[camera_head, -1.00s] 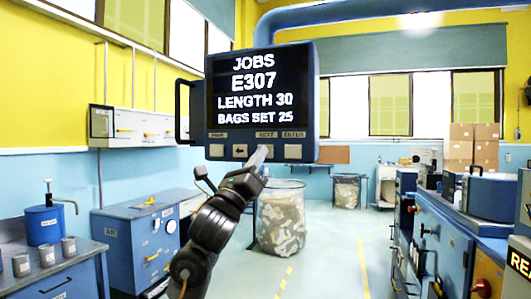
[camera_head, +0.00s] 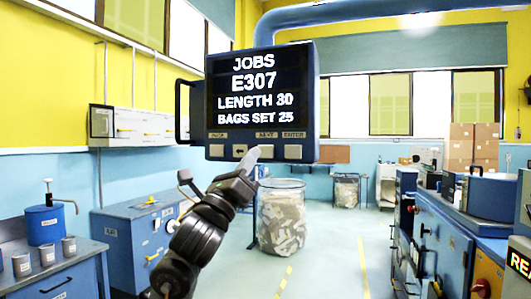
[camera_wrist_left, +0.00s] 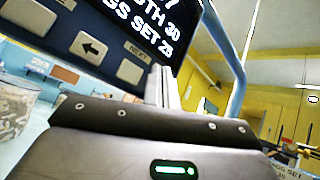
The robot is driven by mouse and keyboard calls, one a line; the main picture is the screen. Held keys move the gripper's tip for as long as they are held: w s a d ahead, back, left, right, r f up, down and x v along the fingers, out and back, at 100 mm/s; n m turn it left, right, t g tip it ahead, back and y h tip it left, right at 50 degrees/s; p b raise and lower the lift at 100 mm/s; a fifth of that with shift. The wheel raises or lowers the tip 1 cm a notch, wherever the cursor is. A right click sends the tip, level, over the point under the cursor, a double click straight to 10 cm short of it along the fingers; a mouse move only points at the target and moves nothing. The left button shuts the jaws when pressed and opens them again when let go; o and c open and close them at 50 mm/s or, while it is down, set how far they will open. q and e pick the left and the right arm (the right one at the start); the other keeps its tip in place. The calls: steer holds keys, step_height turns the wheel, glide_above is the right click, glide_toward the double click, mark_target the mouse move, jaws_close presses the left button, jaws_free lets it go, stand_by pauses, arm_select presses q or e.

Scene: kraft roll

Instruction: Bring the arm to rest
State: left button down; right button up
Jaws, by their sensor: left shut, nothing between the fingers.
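My left arm comes in from the lower left in the head view. Its gripper (camera_head: 250,158) is shut and empty, its tip just below or in front of the button row of the control panel (camera_head: 312,100). The panel's screen reads JOBS, E307, LENGTH 30, BAGS SET 25. In the left wrist view the shut fingers (camera_wrist_left: 161,88) stand close to the panel's NEXT button (camera_wrist_left: 130,68). I cannot tell whether they touch the panel. My right gripper is not in view.
A clear bin of scraps (camera_head: 283,222) stands behind the gripper. A blue cabinet (camera_head: 128,240) and a bench with a blue pot (camera_head: 44,224) are at left. A blue machine (camera_head: 455,240) lines the right. The floor between is open.

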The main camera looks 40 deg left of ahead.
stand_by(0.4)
